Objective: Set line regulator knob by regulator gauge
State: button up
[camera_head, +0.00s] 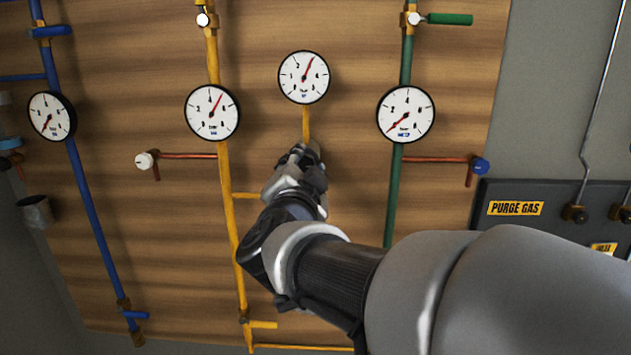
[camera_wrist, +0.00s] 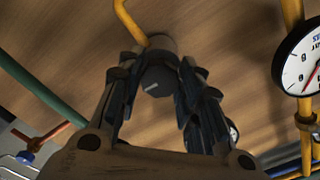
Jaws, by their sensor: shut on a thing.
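My gripper (camera_head: 302,162) is at the board, just below the top middle gauge. In the wrist view its fingers (camera_wrist: 162,72) are closed on both sides of a dark grey round regulator knob (camera_wrist: 158,82) with a white mark on its face. In the head view the knob is mostly hidden by the gripper. The regulator gauge (camera_head: 304,77) sits above, joined by a short yellow pipe (camera_head: 306,124). Its white dial is clear, and its red needle points up and slightly right.
Other gauges hang on the yellow line (camera_head: 212,113), green line (camera_head: 405,114) and blue line (camera_head: 52,115). Red side pipes end in a white valve knob (camera_head: 145,161) and a blue one (camera_head: 480,166). A dark purge gas panel (camera_head: 537,191) stands at right.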

jog(key=shift+m+b, duration=0.85)
jog(key=shift+m, duration=0.35)
jog(key=o, duration=1.1)
jog(key=s, duration=1.2)
jog(key=shift+a, duration=0.2)
